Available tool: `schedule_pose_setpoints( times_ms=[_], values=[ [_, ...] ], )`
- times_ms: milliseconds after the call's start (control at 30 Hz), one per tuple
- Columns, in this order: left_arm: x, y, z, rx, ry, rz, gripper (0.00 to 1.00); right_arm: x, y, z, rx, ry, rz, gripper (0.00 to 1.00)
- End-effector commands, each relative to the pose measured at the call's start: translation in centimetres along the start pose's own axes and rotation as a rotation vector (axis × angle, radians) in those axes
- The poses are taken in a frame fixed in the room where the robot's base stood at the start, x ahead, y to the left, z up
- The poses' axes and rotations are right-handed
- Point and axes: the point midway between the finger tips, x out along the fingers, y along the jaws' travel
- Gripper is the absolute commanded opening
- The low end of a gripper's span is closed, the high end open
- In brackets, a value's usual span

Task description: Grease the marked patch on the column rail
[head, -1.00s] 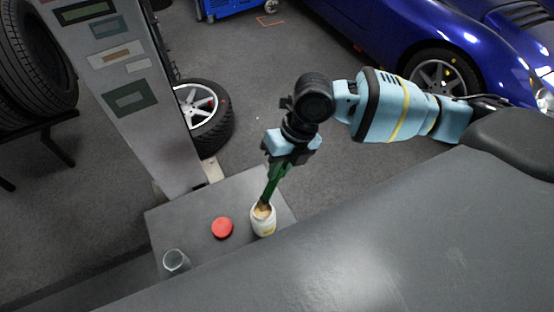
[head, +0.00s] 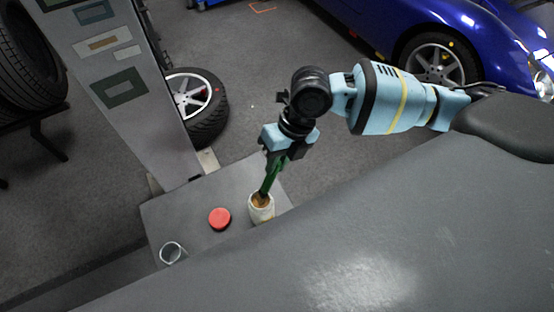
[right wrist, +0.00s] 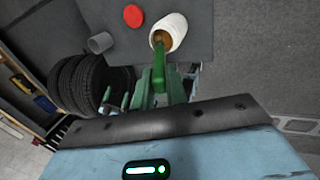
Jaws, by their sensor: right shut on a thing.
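My right gripper (head: 280,155) is shut on the green handle of a brush (head: 270,178). In the right wrist view the gripper (right wrist: 160,92) shows around the handle (right wrist: 159,60). The brush points down into an open white jar (head: 262,213) with tan contents; its tip is hidden inside. The jar also shows in the right wrist view (right wrist: 176,30). The grey column (head: 165,120) stands at upper left in the head view, with several coloured rectangular patches, including a dark green one (head: 119,88). I cannot tell which is the marked patch. My left gripper is not in view.
A red lid (head: 219,218) and a small grey cup (head: 172,253) stand left of the jar on a grey surface (head: 195,205). A wheel (head: 192,105) lies behind the column. A blue car (head: 400,25) is at upper right.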

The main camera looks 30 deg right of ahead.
Motion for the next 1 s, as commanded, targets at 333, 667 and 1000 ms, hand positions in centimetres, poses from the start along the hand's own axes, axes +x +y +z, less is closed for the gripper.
schedule_pose_setpoints(
  times_ms=[333,667,1000],
  values=[
    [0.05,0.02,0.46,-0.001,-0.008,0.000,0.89,0.30,-0.09,-0.02,0.000,0.001,0.000,0.00],
    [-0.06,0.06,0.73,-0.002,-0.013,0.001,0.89,0.62,-0.20,-0.02,0.000,0.001,0.001,0.00],
    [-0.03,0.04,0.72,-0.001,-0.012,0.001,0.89,0.95,-0.32,-0.02,0.000,0.001,0.001,0.00]
  ],
)
